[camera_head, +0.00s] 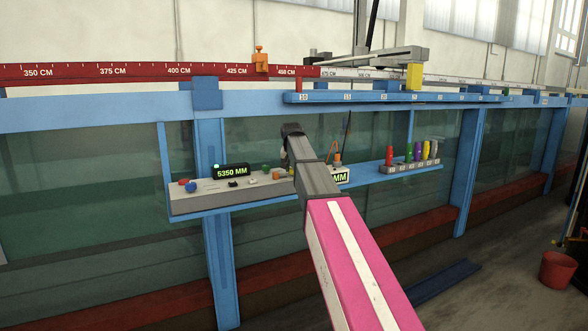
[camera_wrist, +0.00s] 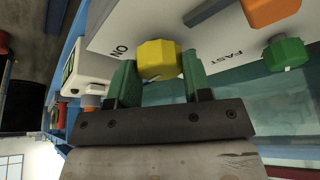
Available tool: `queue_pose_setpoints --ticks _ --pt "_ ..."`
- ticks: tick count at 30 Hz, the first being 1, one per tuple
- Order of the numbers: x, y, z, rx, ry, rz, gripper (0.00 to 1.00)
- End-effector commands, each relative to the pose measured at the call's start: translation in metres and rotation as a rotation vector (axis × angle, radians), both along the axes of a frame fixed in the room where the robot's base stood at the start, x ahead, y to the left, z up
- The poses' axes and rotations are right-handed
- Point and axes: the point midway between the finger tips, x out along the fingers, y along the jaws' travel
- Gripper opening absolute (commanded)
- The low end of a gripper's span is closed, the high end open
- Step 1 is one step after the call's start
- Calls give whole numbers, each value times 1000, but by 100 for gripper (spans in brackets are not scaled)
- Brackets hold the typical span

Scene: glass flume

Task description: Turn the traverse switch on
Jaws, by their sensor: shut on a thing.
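In the wrist view, a yellow faceted knob (camera_wrist: 158,55) sits on a pale panel (camera_wrist: 120,22). The word ON is printed to its left and FAST to its right. My gripper (camera_wrist: 158,70) has its two green fingers shut on the yellow knob, one at each side. The knob's pointer is mostly hidden, so its setting cannot be told. In the head view, the grey control console (camera_head: 225,200) is on a blue shelf, and my arm covers its right end. The yellow knob and my fingers are hidden or unclear there.
A green knob (camera_wrist: 286,53) and an orange knob (camera_wrist: 270,10) are close by on the right in the wrist view. In the head view, a lit 5350 MM display (camera_head: 231,172) stands on the console. A rack of coloured pieces (camera_head: 408,165) is to the right.

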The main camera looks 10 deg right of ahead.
Motion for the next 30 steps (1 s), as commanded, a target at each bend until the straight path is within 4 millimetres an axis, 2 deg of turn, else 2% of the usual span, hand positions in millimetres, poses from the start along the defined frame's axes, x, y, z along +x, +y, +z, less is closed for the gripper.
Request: queue_pose_setpoints --ticks 10,27,28,30 --pt "0 1 0 1 1 -149 22" --pt "0 1 0 1 1 -179 22" --pt "0 1 0 1 1 -179 52" --pt "0 1 0 1 1 -178 71"
